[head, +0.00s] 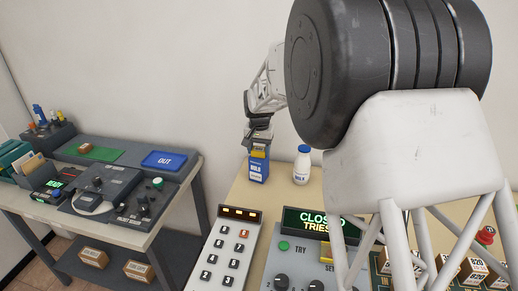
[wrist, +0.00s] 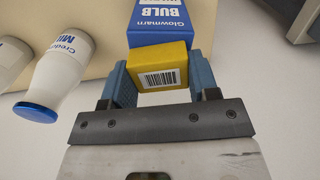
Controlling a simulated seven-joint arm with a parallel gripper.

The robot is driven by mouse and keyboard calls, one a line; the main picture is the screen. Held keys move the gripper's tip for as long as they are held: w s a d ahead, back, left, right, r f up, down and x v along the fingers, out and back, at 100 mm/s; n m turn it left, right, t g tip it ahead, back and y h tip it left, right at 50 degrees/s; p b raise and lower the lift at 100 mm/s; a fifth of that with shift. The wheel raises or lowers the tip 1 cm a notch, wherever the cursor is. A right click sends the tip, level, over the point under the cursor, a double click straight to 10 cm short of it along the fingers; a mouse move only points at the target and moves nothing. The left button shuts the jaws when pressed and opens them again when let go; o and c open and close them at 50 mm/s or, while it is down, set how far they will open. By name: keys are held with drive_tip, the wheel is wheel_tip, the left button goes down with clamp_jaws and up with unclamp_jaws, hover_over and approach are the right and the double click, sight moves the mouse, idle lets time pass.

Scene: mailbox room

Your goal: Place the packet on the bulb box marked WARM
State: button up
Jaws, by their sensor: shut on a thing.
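My gripper (head: 258,138) points down over the table and is shut on a small yellow packet (head: 258,153). In the wrist view the packet (wrist: 163,66) shows a barcode and sits between the blue finger pads of my gripper (wrist: 161,80). A blue and white bulb box (head: 258,171) stands upright directly below the packet. In the wrist view the box (wrist: 160,20) reads "Glowmarn BULB" and lies just beyond the packet. I cannot tell whether packet and box touch. The word WARM is not readable on it.
A white milk bottle (head: 301,166) with a blue cap stands close right of the box. A keypad panel (head: 232,250) and a console with a lit "CLOSED" sign (head: 318,222) are nearer. A grey desk (head: 150,235) with a blue OUT tray (head: 164,161) stands left.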

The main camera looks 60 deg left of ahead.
sight(259, 149)
drive_tip(key=o, duration=0.9)
drive_tip(key=shift+r, duration=0.15)
drive_tip(key=shift+r, duration=6)
